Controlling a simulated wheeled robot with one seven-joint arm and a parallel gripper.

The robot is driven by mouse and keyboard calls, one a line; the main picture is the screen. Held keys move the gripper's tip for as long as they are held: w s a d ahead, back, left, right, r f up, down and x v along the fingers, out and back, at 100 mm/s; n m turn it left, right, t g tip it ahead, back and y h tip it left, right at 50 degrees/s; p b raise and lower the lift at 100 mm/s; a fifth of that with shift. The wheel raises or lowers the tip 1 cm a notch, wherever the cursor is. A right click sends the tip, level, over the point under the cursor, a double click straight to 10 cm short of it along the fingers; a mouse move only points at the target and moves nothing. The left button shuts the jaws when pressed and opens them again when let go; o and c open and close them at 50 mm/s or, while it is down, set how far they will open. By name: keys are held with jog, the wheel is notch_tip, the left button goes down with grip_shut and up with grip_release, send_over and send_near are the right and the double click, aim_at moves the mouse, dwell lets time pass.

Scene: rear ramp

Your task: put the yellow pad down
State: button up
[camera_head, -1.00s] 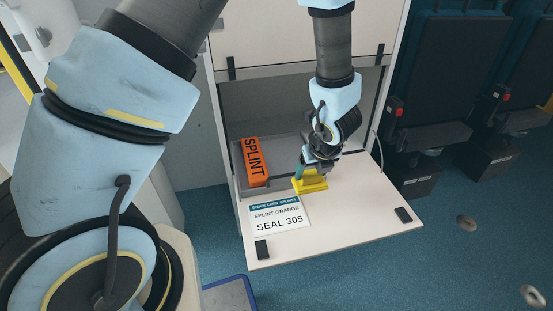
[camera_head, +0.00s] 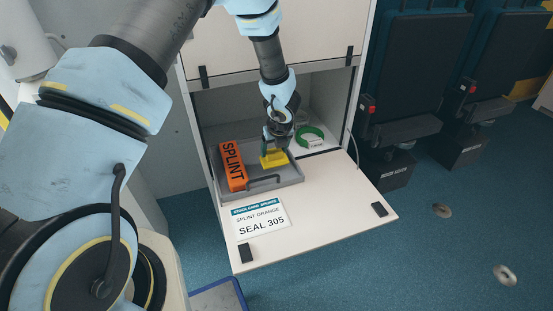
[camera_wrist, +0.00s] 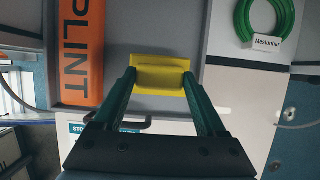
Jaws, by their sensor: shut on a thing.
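The yellow pad (camera_head: 273,159) is at my gripper's fingertips, over the right part of a grey tray (camera_head: 290,179) in the open locker. In the wrist view the yellow pad (camera_wrist: 160,74) sits between the two green fingers of my gripper (camera_wrist: 163,85), which is shut on it. The grey tray (camera_wrist: 185,38) shows behind the pad there. I cannot tell whether the pad touches the tray floor. My gripper (camera_head: 272,149) partly hides the pad's upper side in the head view.
An orange splint pack (camera_head: 232,166) lies in the tray, left of the pad. A green coil (camera_head: 311,137) with a white tag lies right of the tray. A white card reading SEAL 305 (camera_head: 260,218) lies on the fold-down flap (camera_head: 330,205), whose right part is bare.

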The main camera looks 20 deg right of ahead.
aim_at(275, 154)
jog(key=shift+f, duration=1.6)
jog(key=shift+f+b, duration=0.3)
jog(key=shift+b, duration=0.25)
jog(key=o, duration=1.2)
jog(key=shift+r, duration=0.1)
jog(key=shift+o, duration=0.2)
